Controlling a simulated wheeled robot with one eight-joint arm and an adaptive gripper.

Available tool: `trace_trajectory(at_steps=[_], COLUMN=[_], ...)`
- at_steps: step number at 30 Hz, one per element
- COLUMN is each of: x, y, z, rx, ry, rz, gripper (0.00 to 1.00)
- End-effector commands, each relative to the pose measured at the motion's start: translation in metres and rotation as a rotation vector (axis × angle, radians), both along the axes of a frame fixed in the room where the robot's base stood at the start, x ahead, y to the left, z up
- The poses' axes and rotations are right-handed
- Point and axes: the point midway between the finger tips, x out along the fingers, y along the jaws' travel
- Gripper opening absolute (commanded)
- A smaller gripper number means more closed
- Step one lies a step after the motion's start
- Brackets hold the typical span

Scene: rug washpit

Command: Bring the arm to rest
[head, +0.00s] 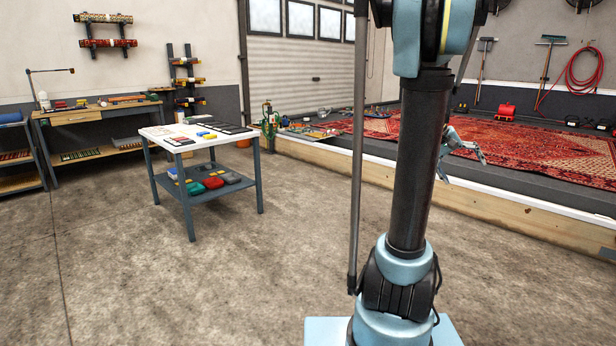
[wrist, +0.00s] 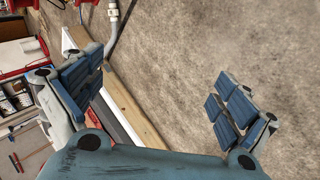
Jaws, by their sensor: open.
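My arm stands upright in the right half of the head view and blocks part of the room behind it. My gripper (head: 466,155) shows just right of the arm, in front of the red rug and above the wooden edge of the washpit. In the wrist view my gripper (wrist: 158,95) has its two blue-padded fingers wide apart, one at the left and one at the right. Nothing is between them but the view of the concrete floor and the wooden edge. The gripper holds nothing and looks clear of the rug.
A red patterned rug (head: 540,156) lies in the washpit behind a long wooden edge (head: 500,208). A white-topped table (head: 185,139) with small items stands left of centre. A workbench (head: 95,115) is against the back wall. The concrete floor (head: 110,260) at front left is clear.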

Motion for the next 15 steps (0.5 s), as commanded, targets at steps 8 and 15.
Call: trace_trajectory(at_steps=[8, 15], x=[-0.042, -0.083], y=[0.090, 0.159], z=[-0.019, -0.044], rx=[0.135, 0.256], ry=[-0.054, -0.091], rz=[0.093, 0.170], gripper=[0.96, 0.96])
